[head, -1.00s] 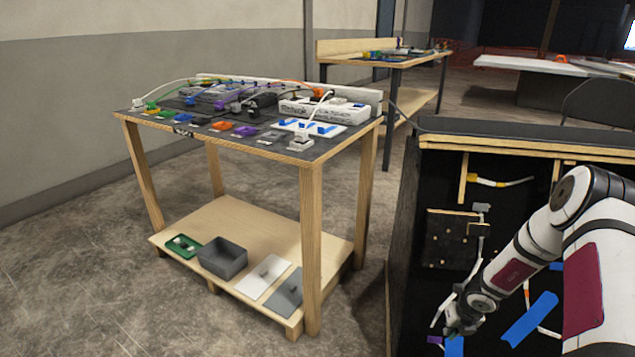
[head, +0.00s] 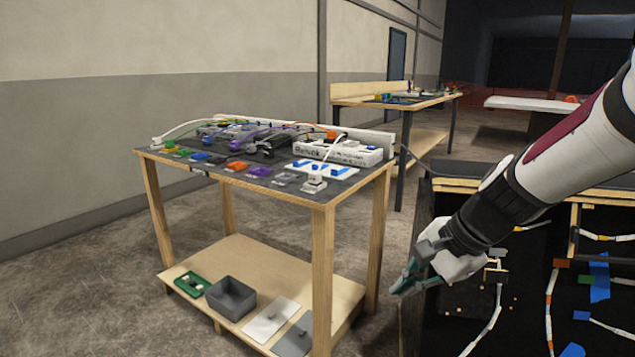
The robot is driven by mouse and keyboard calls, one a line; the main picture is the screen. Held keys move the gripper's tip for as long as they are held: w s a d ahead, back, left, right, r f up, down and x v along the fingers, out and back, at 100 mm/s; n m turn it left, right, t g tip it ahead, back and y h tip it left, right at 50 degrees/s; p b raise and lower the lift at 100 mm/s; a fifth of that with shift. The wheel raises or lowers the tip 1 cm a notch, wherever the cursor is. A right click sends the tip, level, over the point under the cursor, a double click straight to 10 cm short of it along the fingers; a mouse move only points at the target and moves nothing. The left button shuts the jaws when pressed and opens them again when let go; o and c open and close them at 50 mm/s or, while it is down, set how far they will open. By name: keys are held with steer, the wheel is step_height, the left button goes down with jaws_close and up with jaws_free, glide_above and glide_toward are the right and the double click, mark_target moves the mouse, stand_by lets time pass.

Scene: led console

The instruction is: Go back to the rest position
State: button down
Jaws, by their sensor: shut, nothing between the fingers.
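My gripper (head: 403,287) is shut and empty at the end of my white and black arm, which reaches in from the right. It hangs in the air in front of the left edge of the black console panel (head: 470,320). It is to the right of the wooden workbench (head: 322,265) and appears apart from it. The panel carries white cables, blue tape patches and wooden strips. My arm hides part of the panel's top edge.
The workbench top holds coloured blocks, cables and a white power strip (head: 340,150). Its lower shelf holds a grey bin (head: 231,297), a green tray (head: 189,284) and flat plates. A second bench (head: 400,102) stands behind. Floor at left is clear.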

steer(key=s+d+r+n+g+h, duration=0.2)
steer(key=s+n, duration=0.4)
steer(key=s, duration=1)
steer(key=s+d+r+n+g+h, duration=0.1)
steer(key=s+d+r+n+h, duration=0.35)
steer(key=s, duration=1.05)
step_height(320, 180, up, 30)
steer(key=a+n+t+y+p, duration=0.1)
steer(key=a+n+t+p, duration=0.1)
steer(key=p, duration=2.8)
steer(key=shift+a+f+t+y, duration=0.15)
steer(key=shift+a+t+y, duration=0.15)
steer(key=shift+t, duration=0.5)
